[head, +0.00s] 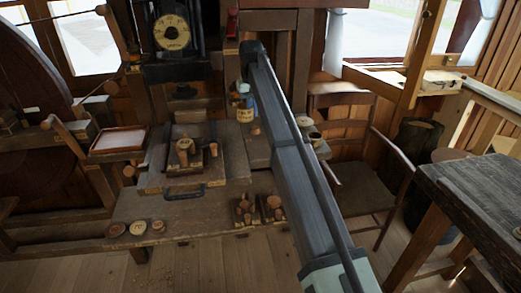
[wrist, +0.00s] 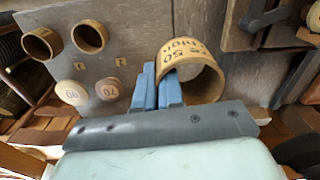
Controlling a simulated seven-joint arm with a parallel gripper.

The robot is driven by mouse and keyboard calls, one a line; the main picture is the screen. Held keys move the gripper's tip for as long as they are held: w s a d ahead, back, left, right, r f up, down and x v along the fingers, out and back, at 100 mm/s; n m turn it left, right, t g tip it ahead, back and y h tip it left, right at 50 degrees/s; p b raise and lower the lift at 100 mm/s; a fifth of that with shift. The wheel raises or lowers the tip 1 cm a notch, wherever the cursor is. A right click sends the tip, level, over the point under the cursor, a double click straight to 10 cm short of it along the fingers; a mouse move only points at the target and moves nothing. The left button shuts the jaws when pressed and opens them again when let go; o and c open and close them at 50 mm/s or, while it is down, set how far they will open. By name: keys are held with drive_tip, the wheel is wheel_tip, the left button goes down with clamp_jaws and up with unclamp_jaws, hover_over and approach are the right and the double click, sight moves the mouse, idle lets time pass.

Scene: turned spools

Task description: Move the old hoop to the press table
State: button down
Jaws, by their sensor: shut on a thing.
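In the wrist view my gripper (wrist: 158,88) has its two blue fingers close together at the left edge of a light wooden hoop (wrist: 207,53). One finger reaches inside the ring, so it is shut on the hoop's wall. The hoop is tilted, its open mouth toward the camera, with dark lettering including "50" on its side; I cannot read the rest. In the head view my arm crosses the middle, and I cannot make out the gripper or the held hoop. A press with a round dial (head: 173,32) stands at the back left, above a wooden work surface (head: 215,173).
In the wrist view two more hoops (wrist: 41,43) and two numbered discs (wrist: 72,92) are on a grey board (wrist: 130,35). The head view shows small round pieces (head: 138,228) on a low bench (head: 200,222), a chair (head: 350,165) and a dark table (head: 480,190) at right.

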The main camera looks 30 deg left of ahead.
hover_over(268, 148)
wheel_tip(268, 148, down, 3)
drive_tip(key=shift+a+f+n, duration=0.1)
drive_tip(key=shift+f+n, duration=0.4)
drive_tip(key=shift+f, duration=2.05)
drive_tip(key=shift+a+f+n, duration=0.1)
drive_tip(key=shift+f+n, duration=0.4)
drive_tip(key=shift+f, duration=2.05)
drive_tip(key=shift+f, duration=0.15)
drive_tip(key=c, duration=1.3)
unclamp_jaws()
drive_tip(key=shift+o, duration=0.2)
drive_tip(key=shift+w, duration=0.1)
wheel_tip(268, 148, up, 12)
